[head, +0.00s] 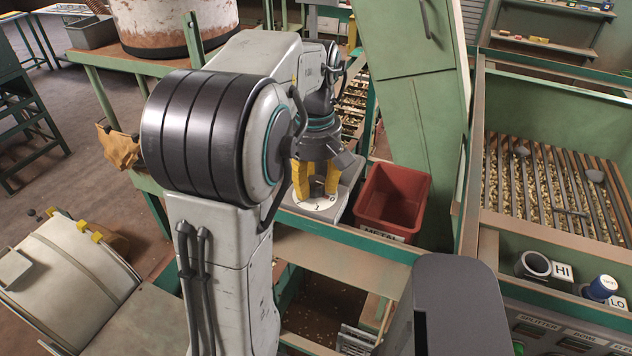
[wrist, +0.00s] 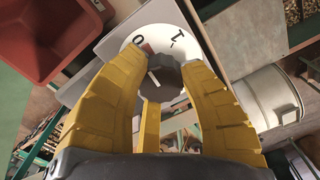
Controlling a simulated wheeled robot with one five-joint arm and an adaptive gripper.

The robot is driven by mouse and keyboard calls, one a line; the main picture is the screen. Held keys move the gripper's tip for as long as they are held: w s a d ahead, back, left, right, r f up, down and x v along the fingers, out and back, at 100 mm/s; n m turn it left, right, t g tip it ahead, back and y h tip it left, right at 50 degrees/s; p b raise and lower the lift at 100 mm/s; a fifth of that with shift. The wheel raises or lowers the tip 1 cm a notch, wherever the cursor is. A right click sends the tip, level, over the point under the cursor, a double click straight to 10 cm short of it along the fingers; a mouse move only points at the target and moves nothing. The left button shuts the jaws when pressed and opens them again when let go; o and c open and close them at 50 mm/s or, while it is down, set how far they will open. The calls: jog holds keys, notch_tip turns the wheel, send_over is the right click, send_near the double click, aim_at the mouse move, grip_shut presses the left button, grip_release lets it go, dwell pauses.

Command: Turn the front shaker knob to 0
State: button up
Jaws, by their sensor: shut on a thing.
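The shaker knob (wrist: 163,76) is a dark, ridged round knob with a short pale line on its face, slanting toward the upper left. It sits on a white dial (wrist: 180,38) marked 0 and 1, with a small red mark beside the 0. My gripper (wrist: 162,66) has its yellow fingers closed around the knob. In the head view my gripper (head: 317,180) points down at the dial (head: 316,204) on a grey box (head: 348,190). The knob is mostly hidden there by the fingers.
A red bin (head: 391,198) labelled METAL stands just right of the grey box. A tall green panel (head: 425,130) rises behind it. At the right is a hopper with a bar grate (head: 545,185) over nuts, with HI and LO labelled parts in front.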

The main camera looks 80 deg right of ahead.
aim_at(313, 180)
jog(key=shift+w+n, duration=0.1)
jog(key=shift+n, duration=0.4)
jog(key=o, duration=1.2)
jog(key=shift+w, duration=0.1)
jog(key=shift+r, duration=5.95)
